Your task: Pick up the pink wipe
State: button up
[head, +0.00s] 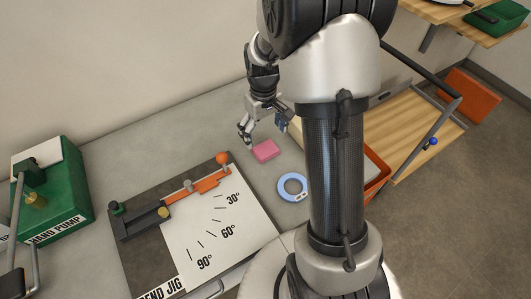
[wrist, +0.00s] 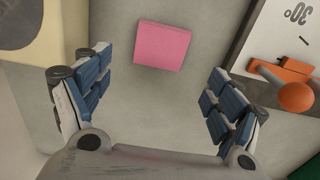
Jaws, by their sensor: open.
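The pink wipe (head: 265,151) is a small folded pink block lying on the grey bench top. In the wrist view the pink wipe (wrist: 162,46) sits at the top middle, ahead of and between the two fingers. My gripper (head: 262,130) is above the bench, close to the wipe in the head view. In the wrist view my gripper (wrist: 158,103) is open, its blue-padded fingers wide apart with only bare grey surface between them. The fingers appear not to touch the wipe.
The bend jig (head: 222,228) with its orange lever (head: 210,181) lies left of the wipe. The green hand pump (head: 52,190) stands far left. A cream-coloured object (wrist: 28,50) fills the wrist view's upper left.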

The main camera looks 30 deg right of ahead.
aim_at(265, 148)
jog(key=shift+s+f+b, duration=0.15)
jog(key=shift+f+b, duration=1.2)
jog(key=shift+f, duration=1.75)
jog(key=shift+r, duration=0.1)
jog(key=shift+c, duration=0.2)
jog(key=c, duration=0.8)
